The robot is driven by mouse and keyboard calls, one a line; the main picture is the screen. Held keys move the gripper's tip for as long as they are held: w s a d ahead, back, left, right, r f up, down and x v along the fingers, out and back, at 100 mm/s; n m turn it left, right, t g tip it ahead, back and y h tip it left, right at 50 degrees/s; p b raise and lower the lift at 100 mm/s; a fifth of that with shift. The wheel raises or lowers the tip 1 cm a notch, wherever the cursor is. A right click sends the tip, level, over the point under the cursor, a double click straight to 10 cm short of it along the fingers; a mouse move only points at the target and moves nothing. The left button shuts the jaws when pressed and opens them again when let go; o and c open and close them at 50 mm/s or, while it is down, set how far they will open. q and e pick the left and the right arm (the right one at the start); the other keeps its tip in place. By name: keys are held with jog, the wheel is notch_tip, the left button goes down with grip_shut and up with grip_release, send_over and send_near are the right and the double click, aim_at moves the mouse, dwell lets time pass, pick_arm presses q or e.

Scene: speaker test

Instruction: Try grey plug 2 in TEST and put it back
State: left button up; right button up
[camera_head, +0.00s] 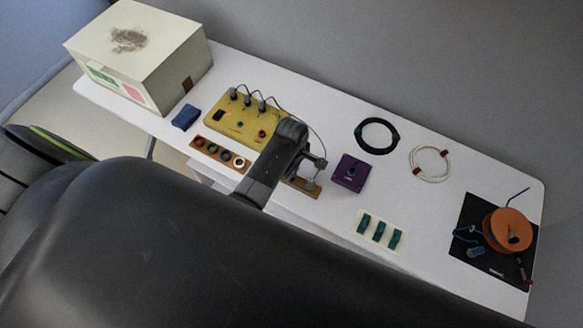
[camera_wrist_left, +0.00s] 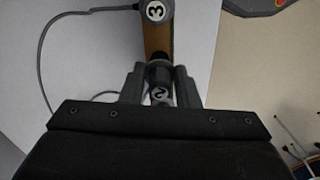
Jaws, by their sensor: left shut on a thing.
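My left gripper (camera_head: 310,164) reaches over the brown rack (camera_head: 304,187) in the head view. In the left wrist view its fingers (camera_wrist_left: 160,78) are shut on grey plug 2 (camera_wrist_left: 162,93), whose number shows between them. Plug 2 is over the brown strip; I cannot tell whether it is seated or lifted. Grey plug 3 (camera_wrist_left: 155,11) stands farther along the same strip, with a grey cable. The purple box (camera_head: 350,173) with one dark socket on top is to the right of the gripper. No TEST label is readable. My right gripper is not in view.
A yellow box (camera_head: 232,128) with several cabled plugs stands left of the gripper. A row of coloured rings (camera_head: 213,150), a blue block (camera_head: 186,117), black (camera_head: 362,132) and white (camera_head: 414,164) cable coils, and an orange reel (camera_head: 508,230) lie around. The table between coils and reel is clear.

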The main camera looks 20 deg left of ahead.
pick_arm(q)
jog(key=shift+p, duration=0.55)
dwell(0.6)
jog(key=shift+f+b, duration=0.4)
jog(key=shift+f, duration=0.5)
dwell(0.6)
jog(key=o, duration=1.2)
jog(key=shift+c, duration=0.2)
jog(key=shift+r, duration=0.15)
